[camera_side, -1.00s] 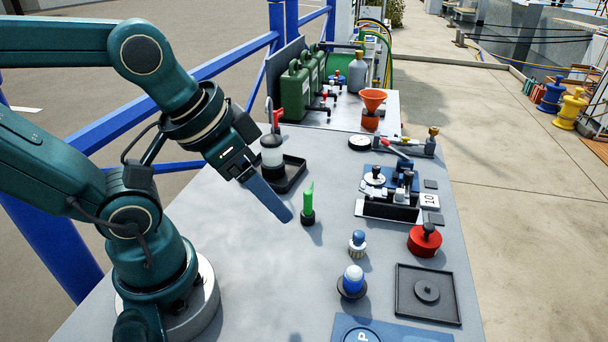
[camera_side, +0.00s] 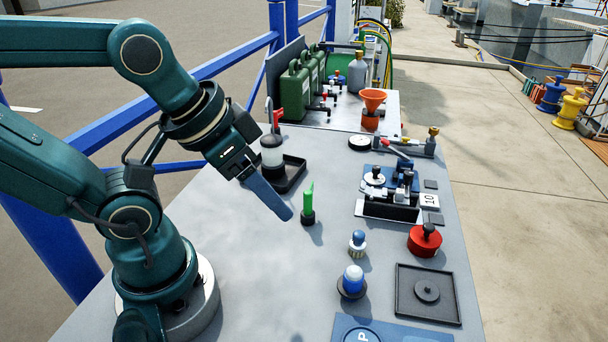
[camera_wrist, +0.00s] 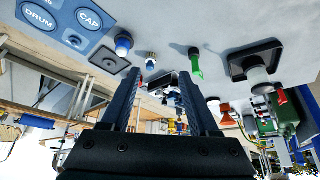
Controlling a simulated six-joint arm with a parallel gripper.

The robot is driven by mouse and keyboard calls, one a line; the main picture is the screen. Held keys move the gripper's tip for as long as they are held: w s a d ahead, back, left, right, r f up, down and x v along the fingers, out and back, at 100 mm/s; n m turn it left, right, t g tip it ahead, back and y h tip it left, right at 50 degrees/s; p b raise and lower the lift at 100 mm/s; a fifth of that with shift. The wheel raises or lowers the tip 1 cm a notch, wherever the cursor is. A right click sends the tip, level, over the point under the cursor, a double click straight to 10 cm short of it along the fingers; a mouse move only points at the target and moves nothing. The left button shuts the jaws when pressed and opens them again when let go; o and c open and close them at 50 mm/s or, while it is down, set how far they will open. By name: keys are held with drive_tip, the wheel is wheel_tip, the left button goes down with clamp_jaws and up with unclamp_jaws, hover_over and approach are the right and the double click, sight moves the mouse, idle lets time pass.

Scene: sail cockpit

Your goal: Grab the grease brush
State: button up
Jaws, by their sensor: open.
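My gripper (camera_side: 286,214) hangs above the grey table top in the side view. In the wrist view its two fingers (camera_wrist: 159,76) stand apart with nothing held between them. No thing is clearly recognisable as the grease brush. A green upright piece in a black base (camera_side: 308,203) stands just right of my fingertips in the side view; it also shows in the wrist view (camera_wrist: 196,66). A small blue-topped piece with a pale ribbed lower part (camera_side: 357,243) stands farther right and nearer the camera, also in the wrist view (camera_wrist: 151,61). I cannot tell which is the brush.
A blue-and-white piece (camera_side: 352,281) stands in a black dish. A red drum (camera_side: 424,241), a black square tray (camera_side: 453,311) and a blue marked mat (camera_side: 385,331) are at the right and front. A white-and-black jar (camera_side: 272,155) stands in a tray behind the gripper.

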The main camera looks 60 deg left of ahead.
drive_tip(key=w+a+r+m+t+y, duration=0.25)
drive_tip(key=w+r+t, duration=0.25)
drive_tip(key=w, duration=0.4)
drive_tip(key=m+h, duration=0.7)
drive_tip(key=h, duration=0.4)
hover_over(359, 233)
drive_tip(key=s+a, duration=0.1)
drive_tip(key=a, duration=0.1)
wheel_tip(359, 233, down, 13)
drive_tip(key=s+f+n, duration=0.1)
drive_tip(key=s+f, duration=0.1)
drive_tip(key=f, duration=0.1)
drive_tip(key=f+n, duration=0.1)
drive_tip(key=shift+s+a+f+n, duration=0.15)
drive_tip(key=shift+s+a+n, duration=0.15)
drive_tip(key=shift+s+n, duration=0.1)
drive_tip(key=shift+a+f, duration=0.1)
drive_tip(key=shift+x, duration=2.55)
drive_tip(key=shift+a, duration=0.1)
clamp_jaws()
